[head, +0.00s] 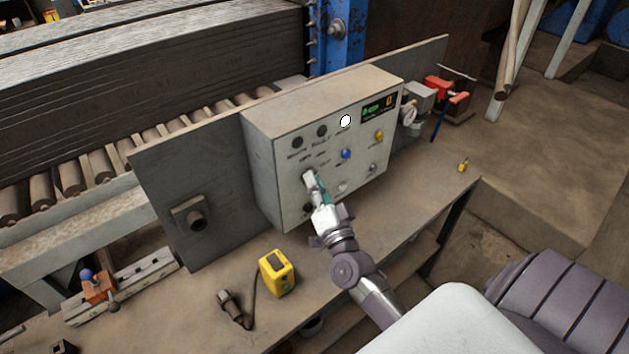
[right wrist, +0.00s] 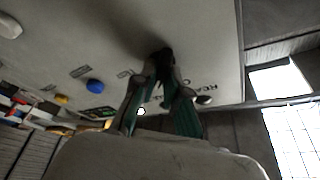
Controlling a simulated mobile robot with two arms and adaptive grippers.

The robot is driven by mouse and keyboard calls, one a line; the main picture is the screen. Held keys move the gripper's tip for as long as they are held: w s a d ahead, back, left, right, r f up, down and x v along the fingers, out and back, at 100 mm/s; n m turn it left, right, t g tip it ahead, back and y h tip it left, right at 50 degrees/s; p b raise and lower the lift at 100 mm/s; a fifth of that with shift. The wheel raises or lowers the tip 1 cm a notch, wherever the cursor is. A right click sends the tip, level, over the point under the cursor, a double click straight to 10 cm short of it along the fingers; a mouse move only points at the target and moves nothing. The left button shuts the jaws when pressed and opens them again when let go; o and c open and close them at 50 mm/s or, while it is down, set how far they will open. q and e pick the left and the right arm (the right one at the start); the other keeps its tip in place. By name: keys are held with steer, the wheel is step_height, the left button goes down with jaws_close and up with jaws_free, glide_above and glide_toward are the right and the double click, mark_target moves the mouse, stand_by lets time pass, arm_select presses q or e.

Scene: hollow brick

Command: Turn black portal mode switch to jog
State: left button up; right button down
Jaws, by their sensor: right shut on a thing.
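The grey control box (head: 322,100) stands on the bench, and its front panel carries labels, knobs, buttons and lamps. My right gripper (head: 309,176) reaches up to the left-middle part of the panel. In the right wrist view the right gripper's fingertips (right wrist: 163,65) are shut on a small black switch (right wrist: 162,53) on the panel. The fingers hide most of the switch in the head view, so its pointing direction cannot be read. The labels around it are too small or blurred to read. My left gripper is not in view.
A blue button (head: 346,154) and a yellow knob (head: 379,135) sit to the right on the panel.

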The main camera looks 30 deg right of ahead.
steer(key=c, duration=1.2)
jaws_free()
steer(key=v, duration=1.2)
steer(key=shift+r, duration=0.1)
